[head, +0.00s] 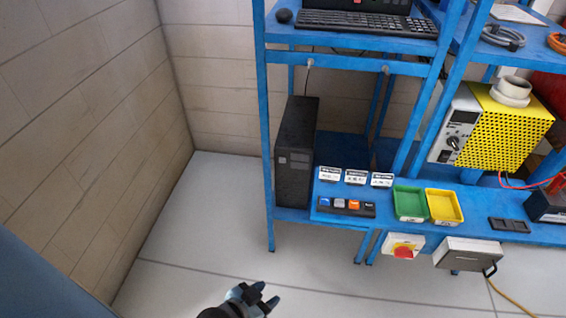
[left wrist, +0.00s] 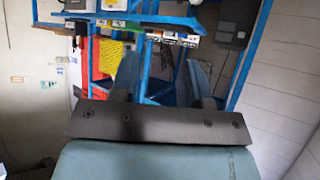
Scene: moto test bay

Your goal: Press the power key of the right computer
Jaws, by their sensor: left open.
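One black computer tower (head: 296,150) stands upright on the low blue shelf at the left end of the rack in the head view. Its narrow front faces me, with a small light-grey panel on it; I cannot make out the power key. A dark box that looks like this tower shows at the upper right of the left wrist view (left wrist: 238,22). My left gripper (head: 263,298) is at the bottom of the head view, in front of and below the tower, apart from it. Its two fingers stand apart and empty in the left wrist view (left wrist: 163,80). My right gripper is not in view.
A button strip (head: 346,206), a green tray (head: 396,207), a yellow tray (head: 460,207) and a red knob box (head: 403,246) are right of the tower. A blue post (head: 266,130) rises at its left. The floor (head: 210,220) in front is clear.

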